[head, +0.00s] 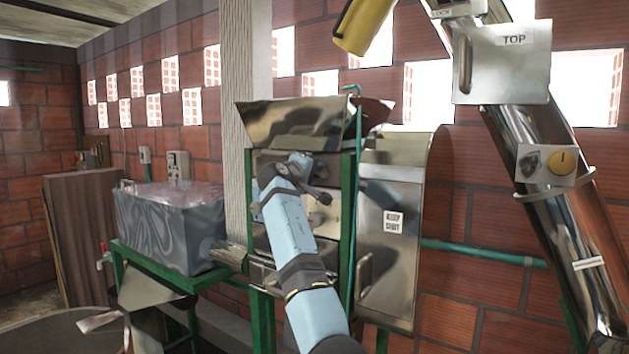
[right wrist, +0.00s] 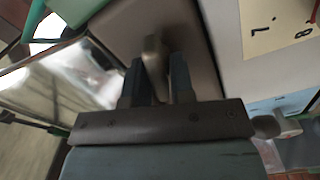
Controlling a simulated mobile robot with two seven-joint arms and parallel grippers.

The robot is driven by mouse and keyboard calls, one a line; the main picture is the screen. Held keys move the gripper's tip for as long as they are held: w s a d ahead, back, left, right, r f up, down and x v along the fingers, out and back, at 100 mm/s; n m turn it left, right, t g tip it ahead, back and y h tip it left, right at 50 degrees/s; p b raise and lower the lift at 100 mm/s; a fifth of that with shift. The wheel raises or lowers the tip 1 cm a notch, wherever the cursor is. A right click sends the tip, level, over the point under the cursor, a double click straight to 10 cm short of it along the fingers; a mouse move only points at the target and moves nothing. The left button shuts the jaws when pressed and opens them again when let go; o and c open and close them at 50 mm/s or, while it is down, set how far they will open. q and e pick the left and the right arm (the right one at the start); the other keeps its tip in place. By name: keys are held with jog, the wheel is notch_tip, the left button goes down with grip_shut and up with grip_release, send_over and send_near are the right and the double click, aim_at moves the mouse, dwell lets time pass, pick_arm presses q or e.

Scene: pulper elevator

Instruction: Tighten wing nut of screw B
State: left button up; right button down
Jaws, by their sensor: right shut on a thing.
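My right gripper (right wrist: 158,85) is shut on a small pale metal piece, seemingly a wing nut (right wrist: 155,55), in the right wrist view. The piece stands between the two dark fingers, in front of a flat metal panel (right wrist: 195,35). In the head view my right arm reaches up to the front of the pulper machine (head: 335,215), and the gripper (head: 285,165) is at its upper front panel. The hand hides the nut there, and no letter marking screw B can be read. My left gripper is not in view.
A metal hopper (head: 290,125) tops the machine, in a green frame. A metal door marked "keep shut" (head: 385,265) is to its right. A steel elevator tube (head: 560,220) slopes at right. A grey bin (head: 170,225) stands on a green stand at left.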

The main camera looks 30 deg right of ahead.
jog(key=shift+f+m+b, duration=0.15)
jog(key=shift+m+b, duration=0.5)
jog(key=shift+m, duration=0.35)
jog(key=shift+m+b, duration=0.65)
jog(key=shift+m, duration=0.25)
jog(key=m+b, duration=0.1)
jog(key=m, duration=0.1)
jog(key=shift+s+m, duration=0.1)
jog(key=shift+m, duration=0.3)
jog(key=m+b, duration=0.1)
jog(key=m, duration=0.1)
jog(key=m+b, duration=0.1)
jog(key=m, duration=0.1)
jog(key=m+b, duration=0.1)
jog(key=m, duration=0.1)
jog(key=shift+s+d+r, duration=0.15)
jog(key=shift+s+r, duration=0.05)
jog(key=shift+r, duration=0.05)
jog(key=shift+m+b, duration=0.35)
jog(key=shift+m, duration=0.45)
jog(key=c, duration=1.1)
grip_release()
jog(key=shift+r, duration=0.1)
